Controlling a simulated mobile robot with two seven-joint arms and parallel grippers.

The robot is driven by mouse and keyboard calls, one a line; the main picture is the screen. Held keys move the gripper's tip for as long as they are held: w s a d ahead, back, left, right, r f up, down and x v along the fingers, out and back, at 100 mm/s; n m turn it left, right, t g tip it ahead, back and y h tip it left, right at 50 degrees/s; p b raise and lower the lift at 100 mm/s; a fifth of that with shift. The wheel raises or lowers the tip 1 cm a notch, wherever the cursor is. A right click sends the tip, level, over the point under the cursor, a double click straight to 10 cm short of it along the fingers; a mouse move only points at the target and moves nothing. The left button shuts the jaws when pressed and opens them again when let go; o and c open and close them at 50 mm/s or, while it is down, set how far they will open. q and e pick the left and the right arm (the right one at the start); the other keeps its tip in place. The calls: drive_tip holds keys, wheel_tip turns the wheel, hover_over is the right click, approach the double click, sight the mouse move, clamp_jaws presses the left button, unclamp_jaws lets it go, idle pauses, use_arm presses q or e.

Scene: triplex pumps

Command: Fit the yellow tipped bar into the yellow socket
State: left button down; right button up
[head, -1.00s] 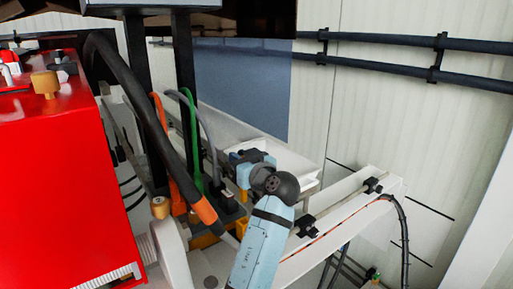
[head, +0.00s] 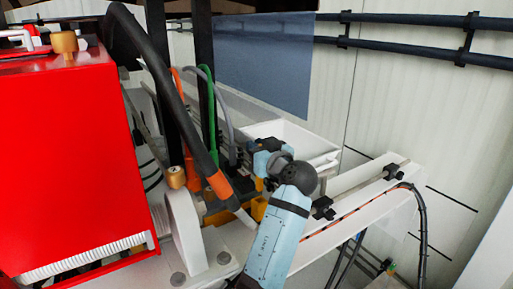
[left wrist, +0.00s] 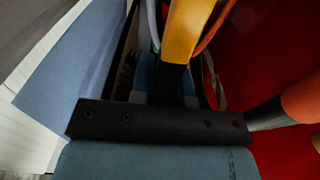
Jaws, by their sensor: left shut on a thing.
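My left gripper (head: 262,160) is at the end of the blue arm, beside the grey plug at the cable row, and is largely hidden by its own wrist. In the left wrist view it is shut on a dark bar with a yellow end, the yellow tipped bar (left wrist: 190,32), which points away from the palm. In the head view, yellow patches show below and left of the gripper. I cannot tell which is the bar's tip and which is the yellow socket. No contact between bar and socket can be made out. My right gripper is not in view.
A large red housing (head: 70,165) fills the left. A thick black hose with an orange end (head: 219,185) slopes down beside the green cable (head: 212,115). A white tray (head: 300,145) stands behind the gripper. A white beam (head: 365,200) with black clamps runs to the right.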

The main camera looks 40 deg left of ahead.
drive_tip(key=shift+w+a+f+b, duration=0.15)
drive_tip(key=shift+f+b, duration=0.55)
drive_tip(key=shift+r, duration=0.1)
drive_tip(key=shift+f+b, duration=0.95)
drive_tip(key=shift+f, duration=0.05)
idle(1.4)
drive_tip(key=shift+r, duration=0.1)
